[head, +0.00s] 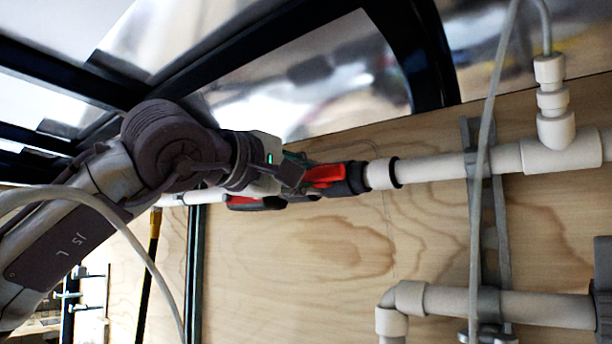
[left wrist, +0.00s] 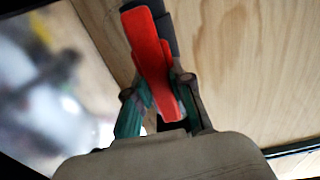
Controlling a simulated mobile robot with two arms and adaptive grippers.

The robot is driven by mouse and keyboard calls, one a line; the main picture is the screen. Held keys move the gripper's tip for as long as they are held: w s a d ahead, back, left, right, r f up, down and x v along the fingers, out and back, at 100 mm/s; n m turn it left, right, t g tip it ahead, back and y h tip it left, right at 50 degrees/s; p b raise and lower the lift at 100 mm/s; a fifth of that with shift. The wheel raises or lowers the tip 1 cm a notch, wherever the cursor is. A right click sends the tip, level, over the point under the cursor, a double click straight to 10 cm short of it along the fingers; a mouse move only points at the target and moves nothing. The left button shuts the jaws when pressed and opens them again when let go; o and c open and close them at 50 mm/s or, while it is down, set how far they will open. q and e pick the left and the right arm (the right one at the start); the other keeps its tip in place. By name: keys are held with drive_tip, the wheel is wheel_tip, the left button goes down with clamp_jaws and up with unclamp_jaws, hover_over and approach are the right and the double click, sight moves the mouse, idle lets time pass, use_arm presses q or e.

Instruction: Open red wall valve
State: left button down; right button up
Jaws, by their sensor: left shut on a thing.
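The red valve handle (head: 325,174) sits on a dark valve body (head: 354,178) in the white wall pipe, near the middle of the head view. A second red part (head: 241,202) shows just below my gripper. My left gripper (head: 293,178) reaches in from the left and hides part of the valve. In the left wrist view the red handle (left wrist: 152,55) runs down between the two green and grey fingers of my left gripper (left wrist: 162,98), which is shut on it. The handle looks roughly in line with the pipe. My right gripper is not in view.
The white pipe (head: 435,168) runs right along a plywood wall (head: 300,265) to a tee (head: 560,152). A grey hose (head: 484,130) hangs in front of it. A lower pipe with an elbow (head: 410,297) is at bottom right. Dark frame bars and windows lie above.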

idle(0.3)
use_arm(q)
drive_tip(key=c, duration=1)
unclamp_jaws()
drive_tip(key=v, duration=1.2)
